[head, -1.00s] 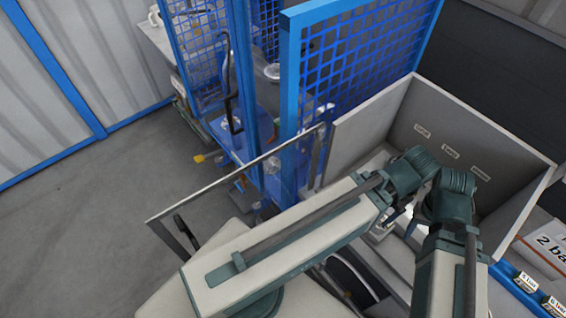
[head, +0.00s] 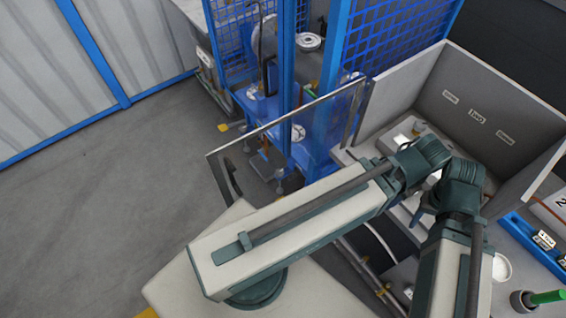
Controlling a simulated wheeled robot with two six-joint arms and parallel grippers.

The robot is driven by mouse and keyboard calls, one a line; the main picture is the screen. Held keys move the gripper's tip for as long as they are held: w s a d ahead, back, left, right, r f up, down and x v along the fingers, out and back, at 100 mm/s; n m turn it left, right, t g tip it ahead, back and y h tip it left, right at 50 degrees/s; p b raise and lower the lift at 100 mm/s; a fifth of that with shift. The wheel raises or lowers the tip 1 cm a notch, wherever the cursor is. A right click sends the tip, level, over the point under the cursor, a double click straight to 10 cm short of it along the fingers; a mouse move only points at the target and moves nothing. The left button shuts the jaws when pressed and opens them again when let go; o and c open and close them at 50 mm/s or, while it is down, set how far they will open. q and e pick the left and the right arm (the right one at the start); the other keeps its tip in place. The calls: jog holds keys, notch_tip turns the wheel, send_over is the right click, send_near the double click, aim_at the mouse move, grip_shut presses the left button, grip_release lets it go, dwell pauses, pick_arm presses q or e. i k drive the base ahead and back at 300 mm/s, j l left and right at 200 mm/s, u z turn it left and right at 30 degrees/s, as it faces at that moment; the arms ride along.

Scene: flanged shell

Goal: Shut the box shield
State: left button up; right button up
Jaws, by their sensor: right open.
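The box shield (head: 268,127) is a clear panel with a thin dark frame. It stands open, swung out to the left from the grey box (head: 435,85) at the right. A dark handle (head: 231,177) shows near its left end. The box is open toward me, with small labels on its inner back wall. My right arm crosses in front of the box's lower opening. My right gripper (head: 418,208) is mostly hidden behind its own wrist links. It is open and apart from the shield handle. My left gripper is not in view.
Blue mesh fencing (head: 400,35) and blue posts stand behind the shield. A blue tray with labelled bins (head: 530,240) lies at the right, with a green-handled tool (head: 548,297) below it. The grey floor (head: 110,200) at the left is clear.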

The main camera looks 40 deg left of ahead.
aim_at(212, 158)
jog(key=k, duration=0.75)
jog(key=u, duration=3.4)
jog(key=i+l+u, duration=0.15)
jog(key=i, duration=0.55)
jog(key=i+l, duration=0.1)
jog(key=i, duration=0.65)
jog(key=i+l+z, duration=0.15)
jog(key=i, duration=0.6)
jog(key=i+z, duration=0.1)
jog(key=z, duration=4.15)
